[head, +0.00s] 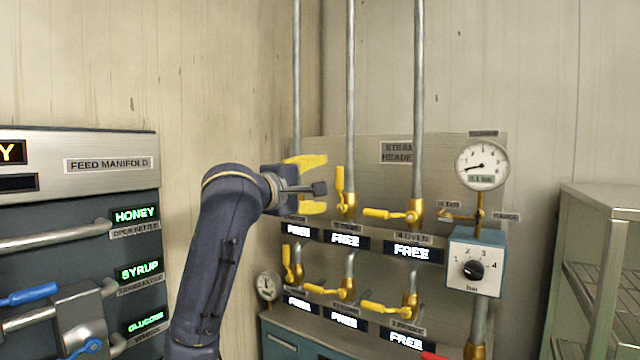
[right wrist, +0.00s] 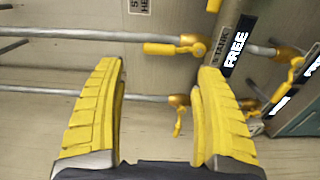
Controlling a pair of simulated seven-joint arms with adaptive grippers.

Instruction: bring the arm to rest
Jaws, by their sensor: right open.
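My right gripper (head: 316,185) is raised in front of the steam header panel (head: 460,150), its yellow fingers pointing toward the valves. In the right wrist view its fingers (right wrist: 160,70) are spread apart with nothing held between them. A valve with a yellow handle (right wrist: 160,48) shows beyond the fingertips, apart from them as far as I can tell. In the head view the gripper covers the left part of the upper valve row. The upper middle handle (head: 340,180) stands upright, and the upper right handle (head: 388,214) lies level. My left gripper is not in view.
Lower yellow handles (head: 380,308) sit below the lit FREE signs. A gauge (head: 481,164) and a dial box (head: 474,268) stand at the right, beside a metal rack (head: 610,215). The feed manifold (head: 110,185) is at the left. Vertical pipes (head: 419,90) rise behind.

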